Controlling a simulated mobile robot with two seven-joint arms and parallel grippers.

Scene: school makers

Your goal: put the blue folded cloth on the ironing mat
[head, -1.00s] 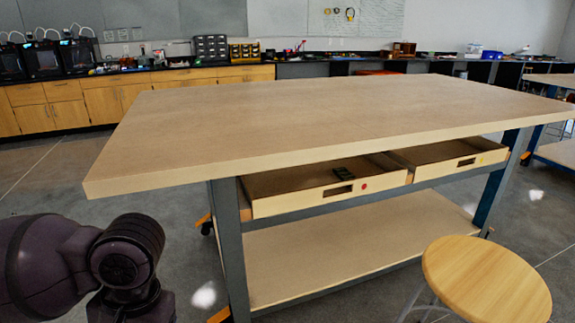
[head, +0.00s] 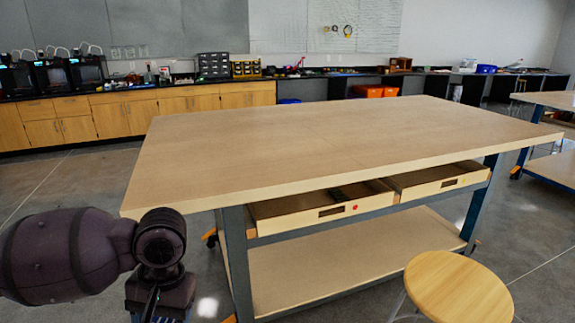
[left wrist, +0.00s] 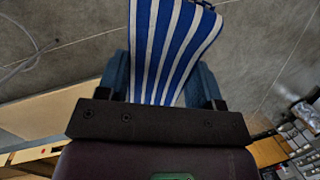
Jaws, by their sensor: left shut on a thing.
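A blue and white striped cloth (left wrist: 170,45) is between the fingers of my left gripper (left wrist: 163,80) in the left wrist view. My left gripper is shut on it, and the cloth extends past the fingers toward the top of the picture. In the head view my left arm comes in at the lower left, beside the near left corner of the big table. The cloth does not show in the head view. No ironing mat shows in either view. My right gripper is not in view.
The big wooden table (head: 330,140) has a bare top. Two drawers (head: 325,208) stand partly open under its front edge. A round stool (head: 457,290) stands at the lower right. Counters with printers (head: 50,74) and bins line the back wall.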

